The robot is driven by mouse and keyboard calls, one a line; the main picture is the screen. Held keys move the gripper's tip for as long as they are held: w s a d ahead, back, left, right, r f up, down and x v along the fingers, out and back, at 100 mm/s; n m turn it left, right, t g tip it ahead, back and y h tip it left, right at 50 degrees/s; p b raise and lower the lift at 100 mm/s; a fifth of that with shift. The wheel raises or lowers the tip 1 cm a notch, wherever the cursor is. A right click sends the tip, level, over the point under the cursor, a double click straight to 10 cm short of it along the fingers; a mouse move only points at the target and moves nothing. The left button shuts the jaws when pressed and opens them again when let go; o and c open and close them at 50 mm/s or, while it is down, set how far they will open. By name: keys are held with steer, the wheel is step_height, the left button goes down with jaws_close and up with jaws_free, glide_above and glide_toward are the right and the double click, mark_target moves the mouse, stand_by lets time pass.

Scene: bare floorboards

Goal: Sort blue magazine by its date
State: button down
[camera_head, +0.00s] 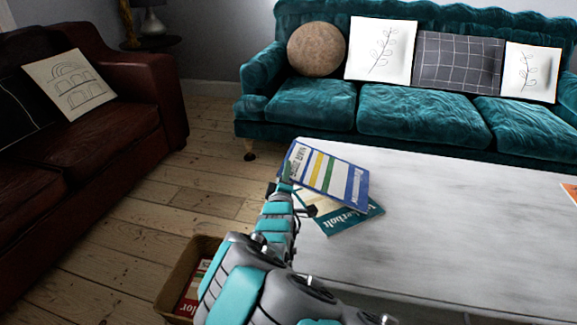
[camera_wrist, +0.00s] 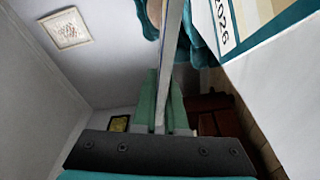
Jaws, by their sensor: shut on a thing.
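In the wrist view the magazine (camera_wrist: 171,55) shows edge-on between my green fingers (camera_wrist: 164,112). I cannot read its date. A teal magazine (camera_head: 345,218) lies on the table, partly covered from view by the blue one. It also shows in the wrist view (camera_wrist: 257,38), with a date that looks like 2026, not certain.
A brown box (camera_head: 170,292) holding a red magazine (camera_head: 190,290) stands on the floor left of the table (camera_head: 450,235), partly behind my arm. An orange item (camera_head: 571,192) lies at the right edge. Two sofas (camera_head: 420,115) (camera_head: 140,110) flank the room.

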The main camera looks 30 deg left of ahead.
steer(key=c, duration=0.9)
jaws_free()
steer(key=shift+f, duration=0.1)
steer(key=shift+s+a+r+p, duration=0.4)
steer(key=shift+a+p, duration=0.4)
steer(key=shift+a, duration=0.6)
steer(key=shift+s+a+r+p, duration=0.25)
steer(key=shift+a+r+p, duration=0.4)
steer(key=shift+a, duration=0.75)
steer(key=shift+s+a+r+p, duration=0.35)
steer(key=shift+a+p, duration=0.55)
steer(key=shift+a, duration=0.5)
